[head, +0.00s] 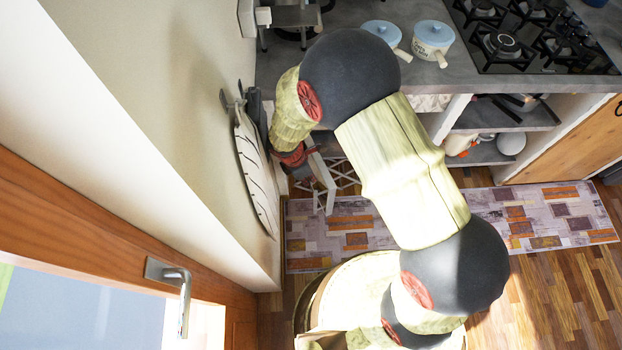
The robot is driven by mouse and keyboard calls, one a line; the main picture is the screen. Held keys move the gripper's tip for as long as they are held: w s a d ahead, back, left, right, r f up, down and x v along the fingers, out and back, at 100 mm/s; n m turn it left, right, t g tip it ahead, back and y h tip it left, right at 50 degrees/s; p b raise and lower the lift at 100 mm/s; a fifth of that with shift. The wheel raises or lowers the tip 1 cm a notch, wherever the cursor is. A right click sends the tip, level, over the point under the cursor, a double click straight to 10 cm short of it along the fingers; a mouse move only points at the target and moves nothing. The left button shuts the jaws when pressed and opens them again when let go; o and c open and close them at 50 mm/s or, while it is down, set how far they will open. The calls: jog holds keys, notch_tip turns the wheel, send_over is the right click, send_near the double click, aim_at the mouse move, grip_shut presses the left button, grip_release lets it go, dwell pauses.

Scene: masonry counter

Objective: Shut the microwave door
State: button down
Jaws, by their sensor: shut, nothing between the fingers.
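I cannot make out the microwave or its door in the head view. My arm bends across the middle of the picture and covers part of the counter's left end. My gripper (302,168), red and dark, is small and partly hidden below the wrist, close to the left wall. It is shut, and I see nothing held in it. A pale upright frame (322,180) shows right beside it; I cannot tell what it belongs to or whether the gripper touches it.
The grey counter (450,83) carries two lidded pots (433,37) and a gas hob (505,42). Open shelves (500,122) lie below. A striped leaf-shaped piece (254,165) is by the left wall. A patterned rug (540,215) covers clear floor. A door handle (180,285) is lower left.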

jog(key=b+x, duration=0.3)
jog(key=x, duration=0.4)
jog(key=shift+f, duration=0.4)
jog(key=shift+d, duration=0.15)
